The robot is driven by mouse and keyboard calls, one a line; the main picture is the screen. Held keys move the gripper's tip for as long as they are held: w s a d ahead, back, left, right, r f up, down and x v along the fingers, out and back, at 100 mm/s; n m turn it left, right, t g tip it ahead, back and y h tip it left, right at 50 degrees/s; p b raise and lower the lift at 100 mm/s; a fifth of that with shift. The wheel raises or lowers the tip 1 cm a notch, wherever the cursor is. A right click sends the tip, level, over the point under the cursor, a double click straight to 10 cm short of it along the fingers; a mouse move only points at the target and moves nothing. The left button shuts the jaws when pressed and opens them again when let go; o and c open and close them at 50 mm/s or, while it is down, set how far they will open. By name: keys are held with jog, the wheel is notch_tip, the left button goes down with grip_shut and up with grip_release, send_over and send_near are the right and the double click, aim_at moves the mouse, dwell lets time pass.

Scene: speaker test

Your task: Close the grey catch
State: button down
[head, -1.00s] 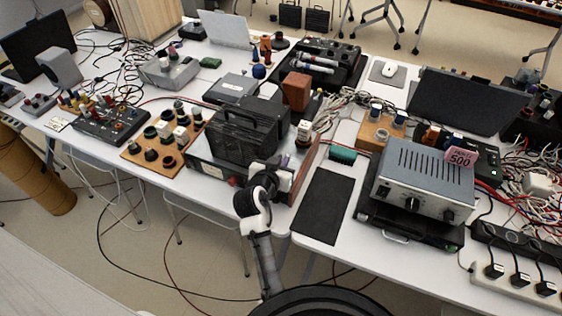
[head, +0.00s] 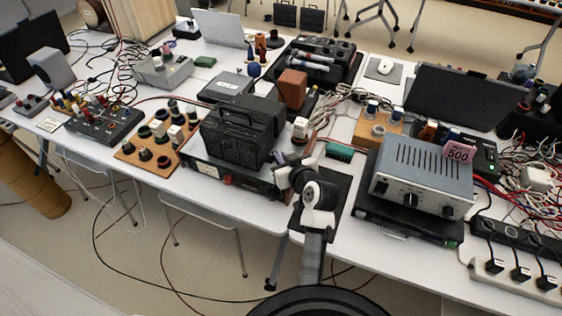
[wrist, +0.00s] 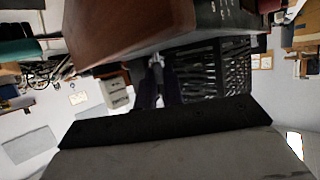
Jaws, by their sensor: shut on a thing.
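The black speaker case (head: 237,138) with a handle and mesh front stands on a low dark unit near the front edge of the table. My gripper (head: 283,162) is at the right end of the case. In the wrist view, my gripper's dark fingers (wrist: 157,88) are close together beside the mesh grille (wrist: 232,68). A small grey piece, which looks like the grey catch (wrist: 157,60), shows at the fingertips. The fingers hide most of it, so its position is hard to tell.
A brown block (wrist: 125,30) fills the top of the wrist view, close to the fingers. A grey amplifier (head: 420,180) with a pink 500 card stands to the right. A board of knobs (head: 150,155) lies to the left. A dark mat (head: 335,188) lies behind my arm.

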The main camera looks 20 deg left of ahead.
jog(key=n+g+y+b, duration=0.2)
jog(key=n+g, duration=0.1)
jog(key=w+n+g+y+b, duration=0.1)
jog(key=n+g+b, duration=0.1)
jog(key=shift+d+f, duration=0.2)
jog(key=shift+d, duration=0.15)
jog(key=shift+w+n+g+y+b, duration=0.15)
jog(key=shift+n+g+y+b, duration=0.15)
jog(key=shift+n+g+b, duration=1.15)
jog(key=shift+r+n+g+p, duration=0.1)
jog(key=shift+n+g+p, duration=0.25)
jog(key=shift+g, duration=0.3)
jog(key=c, duration=1.5)
grip_release()
jog(key=b+v, duration=0.2)
jog(key=v, duration=0.5)
jog(key=shift+d+r, duration=0.15)
jog(key=shift+d, duration=0.05)
